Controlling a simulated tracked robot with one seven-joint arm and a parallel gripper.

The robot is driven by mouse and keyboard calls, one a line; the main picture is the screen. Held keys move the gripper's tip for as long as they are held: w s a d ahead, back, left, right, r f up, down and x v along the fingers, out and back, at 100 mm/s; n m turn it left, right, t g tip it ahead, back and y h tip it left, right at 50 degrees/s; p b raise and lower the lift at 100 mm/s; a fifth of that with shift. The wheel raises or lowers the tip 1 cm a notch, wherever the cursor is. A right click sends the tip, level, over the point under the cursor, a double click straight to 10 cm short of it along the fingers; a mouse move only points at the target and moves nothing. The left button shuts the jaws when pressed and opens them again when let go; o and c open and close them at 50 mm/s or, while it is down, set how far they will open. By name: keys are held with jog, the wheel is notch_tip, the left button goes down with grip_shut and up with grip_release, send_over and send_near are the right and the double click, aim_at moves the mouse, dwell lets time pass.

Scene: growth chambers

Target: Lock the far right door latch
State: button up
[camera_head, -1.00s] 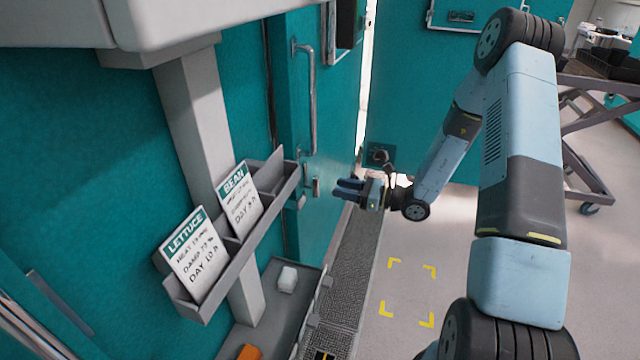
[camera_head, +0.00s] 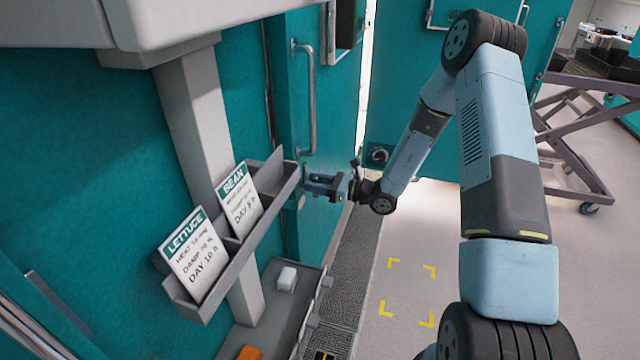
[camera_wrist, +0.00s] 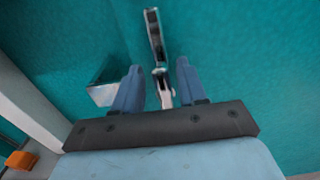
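The teal door (camera_head: 340,120) stands left of centre in the head view, with a long vertical metal handle (camera_head: 311,100). My gripper (camera_head: 310,184) is at the door's lower part, below that handle, and covers most of the latch there. In the wrist view, my gripper (camera_wrist: 158,68) has its two blue fingers apart. The metal latch (camera_wrist: 155,38) appears between and beyond the fingertips, with a silver lower part reaching down between the fingers. Contact cannot be told. A shiny metal block (camera_wrist: 104,93) is just left of the left finger.
A tilted sign rack (camera_head: 245,240) with LETTUCE and BEAN cards is close left of my gripper. Below it is a grey shelf (camera_head: 262,318) with a white block (camera_head: 287,278). A cart (camera_head: 590,130) stands at right. The floor (camera_head: 425,245) is clear.

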jog(key=shift+s, duration=0.1)
grip_shut()
jog(key=shift+f, duration=0.1)
